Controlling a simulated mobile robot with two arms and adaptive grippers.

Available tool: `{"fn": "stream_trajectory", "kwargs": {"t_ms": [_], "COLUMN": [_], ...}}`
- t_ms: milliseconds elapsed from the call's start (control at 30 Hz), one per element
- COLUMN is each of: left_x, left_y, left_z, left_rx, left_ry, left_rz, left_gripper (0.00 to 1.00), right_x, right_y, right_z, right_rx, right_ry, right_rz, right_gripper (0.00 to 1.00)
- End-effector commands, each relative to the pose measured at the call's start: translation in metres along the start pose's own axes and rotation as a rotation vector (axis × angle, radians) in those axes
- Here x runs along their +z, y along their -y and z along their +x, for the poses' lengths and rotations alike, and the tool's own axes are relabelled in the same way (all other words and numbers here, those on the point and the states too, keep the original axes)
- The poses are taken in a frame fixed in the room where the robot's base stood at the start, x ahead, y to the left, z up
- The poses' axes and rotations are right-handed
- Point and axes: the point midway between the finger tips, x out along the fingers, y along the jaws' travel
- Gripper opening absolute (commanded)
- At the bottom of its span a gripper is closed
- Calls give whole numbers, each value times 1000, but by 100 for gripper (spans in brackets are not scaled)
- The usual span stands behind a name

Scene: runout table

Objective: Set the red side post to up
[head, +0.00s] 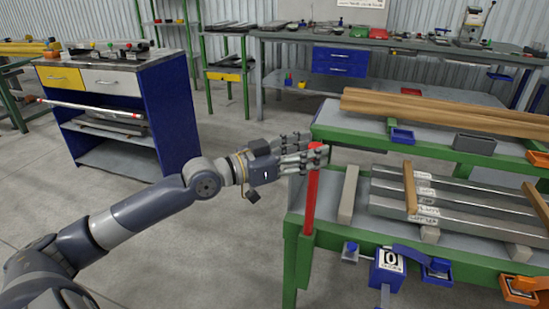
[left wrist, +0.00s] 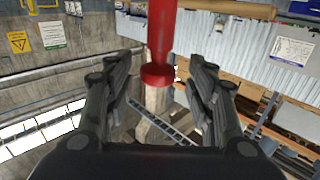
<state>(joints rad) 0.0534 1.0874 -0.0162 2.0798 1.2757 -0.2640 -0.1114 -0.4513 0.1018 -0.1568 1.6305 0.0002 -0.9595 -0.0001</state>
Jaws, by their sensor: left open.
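The red side post (head: 311,205) stands upright in a green sleeve at the left corner of the green runout table (head: 330,243). It reaches above the table top, and its red top end is at my left gripper. My left gripper (head: 318,156) is open at the post's top, its fingers pointing right. In the left wrist view the red post (left wrist: 161,40) comes in from the top edge, and its wider rounded end lies between the two spread fingers of my gripper (left wrist: 160,88). I see a gap on each side there. My right gripper is not in view.
Grey metal bars (head: 460,208) and wooden strips lie on the table right of the post. A blue counter box (head: 387,268) hangs on its front edge. A blue cabinet (head: 172,110) stands at left. The floor between is clear.

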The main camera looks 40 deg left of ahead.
Motion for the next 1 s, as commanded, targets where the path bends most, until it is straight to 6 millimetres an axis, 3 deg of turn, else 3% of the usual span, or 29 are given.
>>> {"fn": "stream_trajectory", "kwargs": {"t_ms": [1000], "left_x": [-1], "left_y": [0], "left_z": [-64], "left_rx": [-3], "left_ry": [-3], "left_rz": [-7], "left_gripper": [50], "right_x": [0], "right_y": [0], "right_z": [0], "right_rx": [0], "right_ry": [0], "right_rz": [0], "right_gripper": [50]}}
